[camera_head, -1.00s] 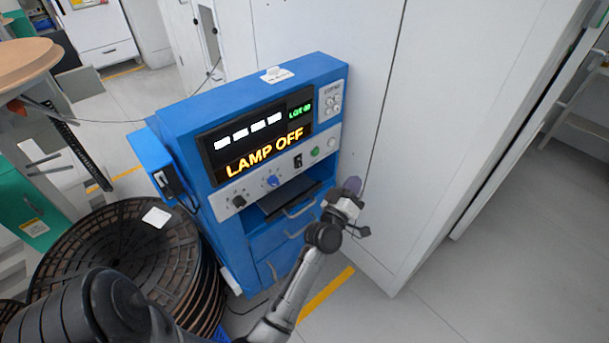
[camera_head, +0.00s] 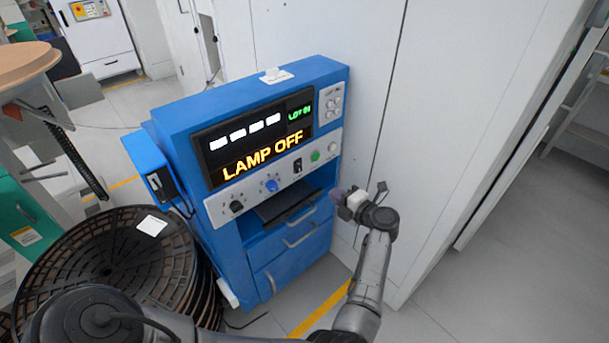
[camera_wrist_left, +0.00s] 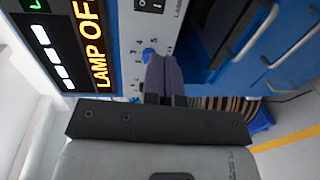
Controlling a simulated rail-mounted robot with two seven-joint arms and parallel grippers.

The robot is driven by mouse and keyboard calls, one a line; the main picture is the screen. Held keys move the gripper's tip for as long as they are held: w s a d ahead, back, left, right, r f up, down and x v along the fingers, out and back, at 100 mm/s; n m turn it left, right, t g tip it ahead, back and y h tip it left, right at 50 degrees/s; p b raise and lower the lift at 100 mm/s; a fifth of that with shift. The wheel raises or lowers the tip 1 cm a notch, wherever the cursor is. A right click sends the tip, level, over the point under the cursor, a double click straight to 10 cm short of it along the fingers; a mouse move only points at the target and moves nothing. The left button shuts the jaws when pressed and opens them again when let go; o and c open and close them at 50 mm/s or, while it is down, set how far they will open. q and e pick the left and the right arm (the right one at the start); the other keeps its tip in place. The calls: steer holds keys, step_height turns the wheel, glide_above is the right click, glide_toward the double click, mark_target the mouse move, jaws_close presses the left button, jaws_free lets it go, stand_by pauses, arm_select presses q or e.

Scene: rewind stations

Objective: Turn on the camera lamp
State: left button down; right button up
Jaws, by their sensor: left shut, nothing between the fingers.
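The blue rewind station (camera_head: 225,110) has a display (camera_head: 262,158) reading "LAMP OFF" in orange; it also shows sideways in the left wrist view (camera_wrist_left: 92,45). On the pale strip below sit a black rocker switch (camera_head: 297,162), a blue knob (camera_head: 271,186), a black knob (camera_head: 236,207) and a green button (camera_head: 315,156). In the left wrist view the rocker (camera_wrist_left: 150,4) has "LAMP" lettering beside it. My left gripper (camera_head: 338,195) is shut and empty, in front of the station's lower right side, fingers pointing left. In the wrist view its fingers (camera_wrist_left: 160,73) partly cover the blue knob (camera_wrist_left: 149,53).
Drawers with metal handles (camera_head: 300,240) lie below the control strip. A stack of dark round reels (camera_head: 110,260) stands at left. A tall white cabinet (camera_head: 450,130) stands close on the right. A yellow floor line (camera_head: 320,310) runs in front, with open floor at lower right.

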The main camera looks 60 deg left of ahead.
mark_target(299, 171)
arm_select(q)
steer(key=b+x, duration=0.3)
steer(key=x, duration=0.9)
steer(key=shift+a+f, duration=0.1)
steer(key=shift+a, duration=0.05)
steer(key=shift+b+x, duration=0.3)
steer(key=shift+x, duration=0.6)
steer(key=shift+s+a+f+b, duration=0.1)
steer(key=shift+a+f+b, duration=0.05)
steer(key=shift+b, duration=0.2)
steer(key=shift+y, duration=0.3)
